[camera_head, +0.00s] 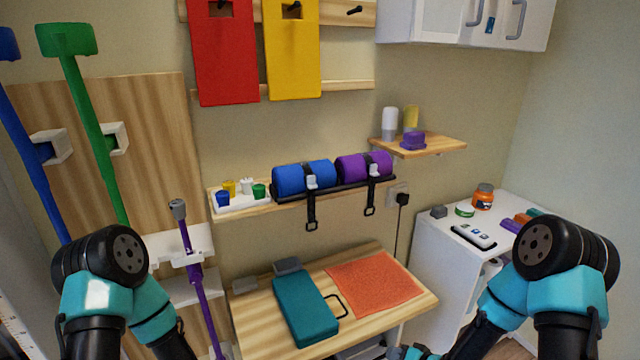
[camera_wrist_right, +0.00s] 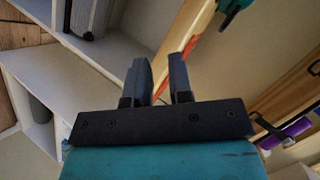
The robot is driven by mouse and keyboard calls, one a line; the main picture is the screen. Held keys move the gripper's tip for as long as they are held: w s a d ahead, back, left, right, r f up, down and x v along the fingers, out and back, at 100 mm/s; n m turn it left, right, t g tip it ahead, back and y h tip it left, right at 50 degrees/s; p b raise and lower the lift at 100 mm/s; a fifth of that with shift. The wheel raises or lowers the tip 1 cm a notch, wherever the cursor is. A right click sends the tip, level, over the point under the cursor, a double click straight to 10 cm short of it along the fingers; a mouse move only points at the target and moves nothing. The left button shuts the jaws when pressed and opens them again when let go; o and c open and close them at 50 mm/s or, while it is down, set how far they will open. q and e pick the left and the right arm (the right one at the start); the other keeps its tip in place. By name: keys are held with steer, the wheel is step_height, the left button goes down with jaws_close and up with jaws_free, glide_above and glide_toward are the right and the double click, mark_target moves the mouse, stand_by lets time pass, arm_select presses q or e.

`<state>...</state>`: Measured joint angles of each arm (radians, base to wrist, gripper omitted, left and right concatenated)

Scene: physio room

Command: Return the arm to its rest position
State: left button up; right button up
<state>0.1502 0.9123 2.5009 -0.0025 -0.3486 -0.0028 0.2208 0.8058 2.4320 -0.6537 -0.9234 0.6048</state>
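My right arm (camera_head: 560,270) comes in from the lower right in the head view, folded down in front of the white cabinet. Its gripper (camera_head: 400,353) only just shows at the bottom edge, below the front of the wooden table. In the right wrist view the right gripper (camera_wrist_right: 160,70) has its two dark fingers apart, with nothing between them. My left arm (camera_head: 120,280) is folded at the lower left, in front of the wooden panel. Its gripper is hidden or outside the picture.
A wooden table (camera_head: 415,307) holds a teal case (camera_head: 304,308) and an orange mat (camera_head: 375,283). A white cabinet (camera_head: 440,270) carries small items beside my right arm. A purple pole (camera_head: 195,270) and a green pole (camera_head: 95,140) stand near my left arm.

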steer(key=s+f+n+g+h, duration=0.1)
steer(key=s+f+g, duration=0.3)
steer(key=s, duration=0.4)
steer(key=s+f+n+g+h, duration=0.1)
steer(key=s+f+g, duration=0.3)
steer(key=s, duration=0.5)
steer(key=shift+s+d+f+h, duration=0.2)
steer(key=shift+s+f+h, duration=0.05)
steer(key=shift+f+h, duration=0.7)
stand_by(1.2)
